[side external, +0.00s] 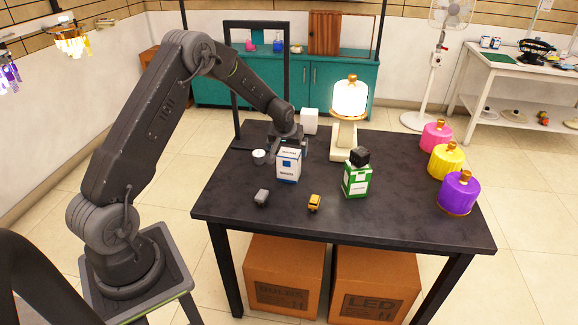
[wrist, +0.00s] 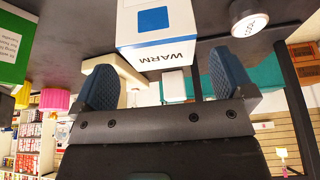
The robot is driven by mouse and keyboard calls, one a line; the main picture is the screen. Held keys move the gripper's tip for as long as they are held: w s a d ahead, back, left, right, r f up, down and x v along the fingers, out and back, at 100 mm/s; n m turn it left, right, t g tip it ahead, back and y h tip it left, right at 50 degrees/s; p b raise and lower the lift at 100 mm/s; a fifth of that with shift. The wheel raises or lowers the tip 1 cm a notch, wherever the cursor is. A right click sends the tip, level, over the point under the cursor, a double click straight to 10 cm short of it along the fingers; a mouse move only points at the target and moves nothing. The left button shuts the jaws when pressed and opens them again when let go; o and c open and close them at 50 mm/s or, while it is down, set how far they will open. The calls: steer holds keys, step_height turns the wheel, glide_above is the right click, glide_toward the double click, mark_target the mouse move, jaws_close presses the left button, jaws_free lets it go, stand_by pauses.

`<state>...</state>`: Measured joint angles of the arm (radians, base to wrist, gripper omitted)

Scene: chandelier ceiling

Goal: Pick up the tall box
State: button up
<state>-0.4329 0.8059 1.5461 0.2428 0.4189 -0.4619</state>
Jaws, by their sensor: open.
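A white and blue box (side external: 288,166) stands upright on the black table, taller than it is wide. In the wrist view the same box (wrist: 155,22) shows the printed word WARM, just beyond the fingertips and roughly between them. My gripper (side external: 287,147) is at the far side of this box in the side view, its fingers partly hidden. In the wrist view my gripper (wrist: 162,78) has its two blue fingers wide apart with nothing held. A green and white box (side external: 357,181) with a black cube (side external: 360,156) on top stands to the right; the green box also shows in the wrist view (wrist: 12,45).
A white cylinder (side external: 259,157) stands just left of the box. A white cube (side external: 309,121) and a lit lamp (side external: 350,98) are behind. Pink, yellow and purple shades (side external: 459,191) line the right edge.

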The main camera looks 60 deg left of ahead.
mark_target(289, 153)
steer(key=x, duration=0.5)
steer(key=shift+f, duration=0.1)
steer(key=c, duration=0.9)
steer(key=shift+c, duration=0.4)
